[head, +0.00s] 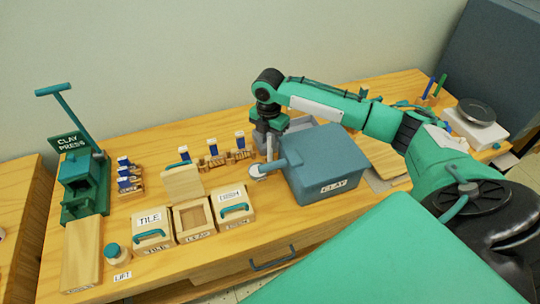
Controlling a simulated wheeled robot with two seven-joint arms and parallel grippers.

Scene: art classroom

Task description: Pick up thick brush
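Two upright sticks that look like brush handles stand in a small wooden holder (428,101) at the back right of the table. One is a blue handle (429,87) and the other a green handle (440,84). I cannot tell which is the thick brush. My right gripper (270,147) points down beside the back left corner of the clay box, well left of the handles. Its fingertips are small and dark, so whether they are open or hold anything is unclear. My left gripper is not in view.
A blue-grey clay box (330,165) with a protruding handle stands mid-table. A clay press (82,180), a tile box (152,231) and other wooden boxes are to the left. A scale with a dark pan (477,111) stands right. My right arm spans the table's right half.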

